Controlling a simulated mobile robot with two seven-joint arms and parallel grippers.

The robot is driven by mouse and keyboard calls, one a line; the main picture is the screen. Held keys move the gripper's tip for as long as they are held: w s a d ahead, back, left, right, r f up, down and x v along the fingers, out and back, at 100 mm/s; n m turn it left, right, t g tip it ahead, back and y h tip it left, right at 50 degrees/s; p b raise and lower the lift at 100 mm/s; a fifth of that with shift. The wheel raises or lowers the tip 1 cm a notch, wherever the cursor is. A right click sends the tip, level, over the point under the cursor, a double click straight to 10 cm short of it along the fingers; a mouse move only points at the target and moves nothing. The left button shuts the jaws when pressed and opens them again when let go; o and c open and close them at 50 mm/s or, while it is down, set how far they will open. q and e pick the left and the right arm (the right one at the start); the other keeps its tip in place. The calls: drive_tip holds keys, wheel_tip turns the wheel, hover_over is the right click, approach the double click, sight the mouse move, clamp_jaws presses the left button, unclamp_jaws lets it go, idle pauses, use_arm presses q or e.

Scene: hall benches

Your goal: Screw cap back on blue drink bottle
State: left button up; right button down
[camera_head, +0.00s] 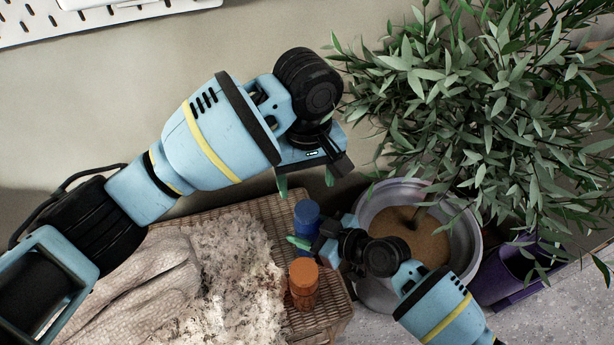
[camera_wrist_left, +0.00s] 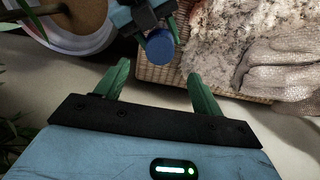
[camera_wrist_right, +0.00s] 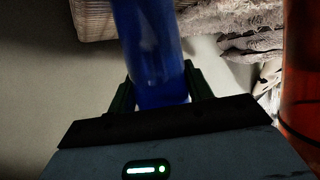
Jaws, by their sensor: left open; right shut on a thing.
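The blue drink bottle (camera_head: 307,214) stands near the right end of a wicker surface. Its round blue top also shows in the left wrist view (camera_wrist_left: 161,47); I cannot tell whether this is the cap, and no separate cap is seen. My right gripper (camera_head: 306,244) is shut on the bottle's side. In the right wrist view the bottle (camera_wrist_right: 150,45) sits between the fingers (camera_wrist_right: 160,92). My left gripper (camera_head: 305,182) is open and empty, above the bottle and apart from it. Its spread fingers (camera_wrist_left: 160,88) point towards the blue top.
An orange bottle (camera_head: 303,285) stands close to the blue one.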

sight(307, 209)
idle(0.3)
use_arm(q)
drive_tip(key=shift+f, duration=4)
drive_tip(key=c, duration=1.1)
drive_tip(key=shift+m, duration=1.6)
drive_tip(key=shift+c, duration=0.2)
drive_tip(key=o, duration=1.1)
